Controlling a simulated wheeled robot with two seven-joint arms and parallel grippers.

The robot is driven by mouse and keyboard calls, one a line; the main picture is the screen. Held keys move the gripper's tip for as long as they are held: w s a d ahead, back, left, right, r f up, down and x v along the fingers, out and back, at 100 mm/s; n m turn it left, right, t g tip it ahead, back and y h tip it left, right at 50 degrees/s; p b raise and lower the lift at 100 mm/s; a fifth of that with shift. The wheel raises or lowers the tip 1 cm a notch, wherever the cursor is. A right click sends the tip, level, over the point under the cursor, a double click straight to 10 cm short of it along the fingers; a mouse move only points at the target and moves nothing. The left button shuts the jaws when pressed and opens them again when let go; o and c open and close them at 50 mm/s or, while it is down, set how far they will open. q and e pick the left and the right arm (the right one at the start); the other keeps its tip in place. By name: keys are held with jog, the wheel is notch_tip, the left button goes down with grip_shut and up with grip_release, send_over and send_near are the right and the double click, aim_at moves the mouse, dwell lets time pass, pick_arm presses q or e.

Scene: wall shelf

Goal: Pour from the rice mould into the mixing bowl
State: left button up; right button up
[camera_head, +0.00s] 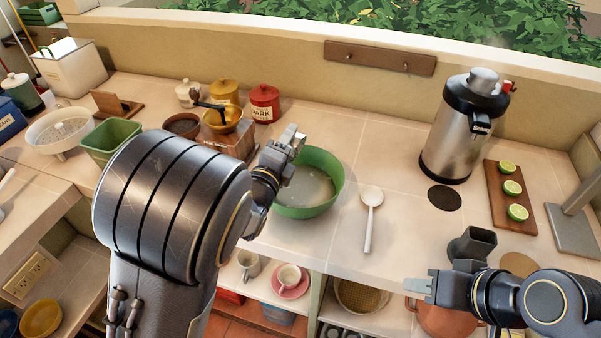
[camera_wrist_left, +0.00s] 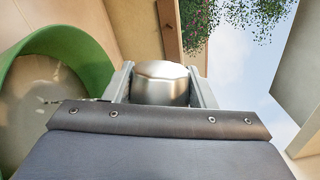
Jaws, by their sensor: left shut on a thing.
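The mixing bowl (camera_head: 322,205) is a round green bowl on the counter, with something pale and cloudy inside. Its green wall also shows at the left of the left wrist view (camera_wrist_left: 75,40). My left gripper (camera_head: 290,142) is over the bowl's back left rim. In the left wrist view its two fingers (camera_wrist_left: 160,85) are shut on a rounded silvery metal thing, which looks like the rice mould (camera_wrist_left: 161,82). The mould's opening and contents are hidden. My right gripper (camera_head: 418,288) is in front of the counter at the lower right, apart from the bowl; its finger gap is unclear.
A white spoon (camera_head: 371,205) lies right of the bowl. A wooden grinder (camera_head: 232,140) and red jar (camera_head: 265,102) stand behind left. A steel flask (camera_head: 462,130) and a board (camera_head: 508,197) with limes are at the right. Counter between spoon and flask is clear.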

pick_arm(q)
jog(key=shift+s+d+r+m+h+b, duration=0.15)
jog(key=shift+d+m+b, duration=0.25)
jog(key=shift+m, duration=0.65)
jog(key=shift+s+d+m+h+b, duration=0.25)
jog(key=shift+m+b, duration=0.25)
jog(key=shift+m, duration=0.5)
jog(key=shift+s+d+r+m+h+b, duration=0.15)
jog(key=shift+d+m+b, duration=0.3)
jog(key=shift+m, duration=0.6)
jog(key=shift+c, duration=0.2)
dwell(1.4)
